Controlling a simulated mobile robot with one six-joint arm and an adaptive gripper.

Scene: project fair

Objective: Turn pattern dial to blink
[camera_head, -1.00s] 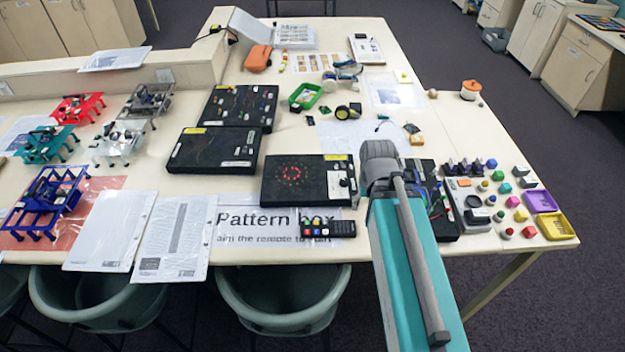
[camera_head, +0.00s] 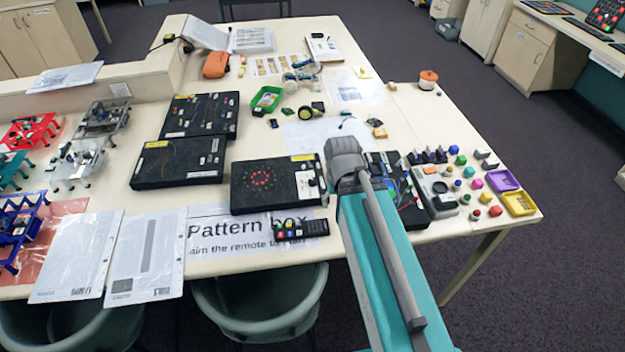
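The pattern box (camera_head: 240,200) is a flat black box near the front middle of the table, with a ring of small red lights on top. A pale control panel (camera_head: 308,185) with small dark parts sits at its right end. The pattern dial is too small to make out clearly there. My teal and grey arm (camera_head: 385,255) reaches in from the lower right. Its grey joint (camera_head: 345,155) appears just right of the box's panel. My gripper cannot be seen; no fingers show.
A "Pattern box" sign (camera_head: 215,240) and a black remote (camera_head: 302,229) lie in front of the box. More black boxes (camera_head: 178,163) stand behind-left. Another board (camera_head: 412,213), a grey unit (camera_head: 440,207) and several coloured pieces are on the right. Chairs (camera_head: 262,310) stand at the front edge.

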